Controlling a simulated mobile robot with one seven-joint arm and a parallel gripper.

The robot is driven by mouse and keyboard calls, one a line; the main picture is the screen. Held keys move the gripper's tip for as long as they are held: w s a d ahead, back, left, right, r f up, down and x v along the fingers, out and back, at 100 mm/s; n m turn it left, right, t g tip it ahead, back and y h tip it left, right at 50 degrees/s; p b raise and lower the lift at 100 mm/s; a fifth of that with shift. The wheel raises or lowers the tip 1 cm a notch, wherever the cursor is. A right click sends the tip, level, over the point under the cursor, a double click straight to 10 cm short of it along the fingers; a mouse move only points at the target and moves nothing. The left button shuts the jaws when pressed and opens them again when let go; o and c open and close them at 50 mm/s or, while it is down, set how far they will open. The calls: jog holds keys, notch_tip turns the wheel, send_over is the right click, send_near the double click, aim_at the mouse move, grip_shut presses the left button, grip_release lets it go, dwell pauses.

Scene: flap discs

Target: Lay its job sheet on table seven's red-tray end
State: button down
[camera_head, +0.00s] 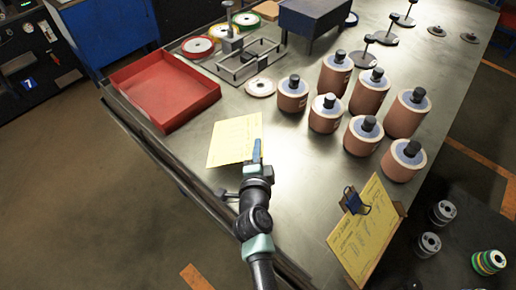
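A yellow job sheet (229,141) with faint printed lines is at the front of the grey metal table (300,190), right of the red tray (163,92). My gripper (256,150) reaches in from below and its blue fingertip overlaps the sheet's right edge. The fingers show nearly edge-on, so I cannot tell whether they grip the sheet, nor whether it lies flat or is held just above the top. The red tray is empty and sits at the table's left end. A second yellow sheet (362,243) is on a clipboard with a blue clip at the near right edge.
Several pinkish-brown cylinders with dark knobs (335,72) crowd the table's right. A metal frame fixture (247,62), a pale disc (261,87) and a dark blue box (312,14) stand behind. A blue 7 sign (28,83) is at far left. Bare tabletop lies around the sheet.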

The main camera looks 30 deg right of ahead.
jog(key=shift+f, duration=0.1)
jog(key=c, duration=1)
grip_release()
jog(key=p+v, duration=0.3)
jog(key=v, duration=1)
jog(key=shift+a, duration=0.1)
